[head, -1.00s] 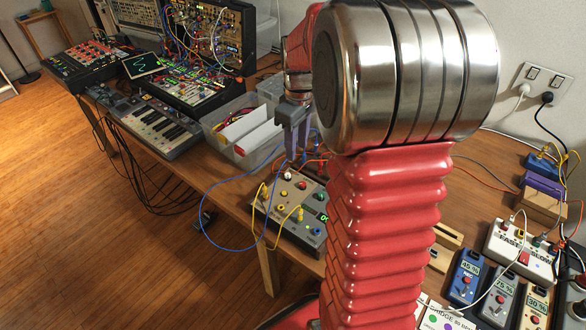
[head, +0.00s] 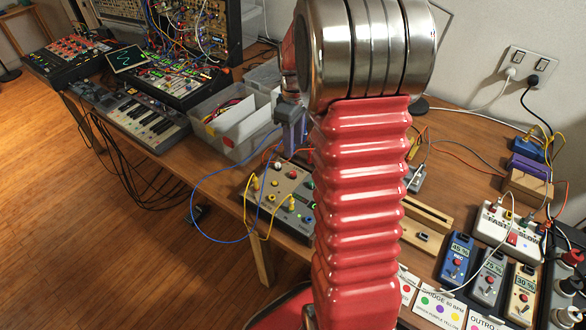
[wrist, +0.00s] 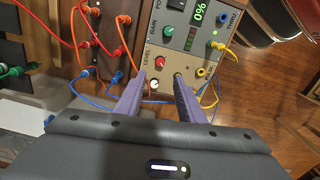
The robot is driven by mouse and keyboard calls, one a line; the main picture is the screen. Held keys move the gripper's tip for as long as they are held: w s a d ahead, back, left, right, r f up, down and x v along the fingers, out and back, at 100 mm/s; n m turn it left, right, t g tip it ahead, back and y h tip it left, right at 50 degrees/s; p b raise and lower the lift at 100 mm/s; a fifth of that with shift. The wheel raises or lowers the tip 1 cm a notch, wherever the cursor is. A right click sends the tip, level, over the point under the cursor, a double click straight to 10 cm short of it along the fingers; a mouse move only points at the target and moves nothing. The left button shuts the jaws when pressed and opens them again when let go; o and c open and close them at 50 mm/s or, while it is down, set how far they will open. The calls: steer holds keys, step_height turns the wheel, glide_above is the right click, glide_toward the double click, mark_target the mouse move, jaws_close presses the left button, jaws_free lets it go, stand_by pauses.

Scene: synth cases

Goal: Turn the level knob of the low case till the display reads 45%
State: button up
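The low case (wrist: 185,50) is a beige box with knobs and jacks; in the head view (head: 262,197) it stands at the table's front edge, its right part hidden by my arm. A red knob (wrist: 159,62) sits beside the LEVEL label, and a white round knob or dial (wrist: 154,84) is nearer my gripper. My gripper (wrist: 160,76) is open, its two purple fingers apart over the case on either side of these.
Yellow cables (wrist: 214,88) are plugged in right of the right finger. An orange cable (wrist: 122,40) and a blue cable (wrist: 95,102) run left of the case. In the head view, a clear bin (head: 222,128) stands behind left, and several small display boxes (head: 455,262) stand at right.

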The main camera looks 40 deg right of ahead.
mark_target(293, 172)
steer(key=f, duration=1.1)
steer(key=shift+s+a+f, duration=0.1)
steer(key=shift+a+f, duration=0.05)
steer(key=shift+a, duration=0.05)
steer(key=shift+c, duration=0.3)
jaws_close()
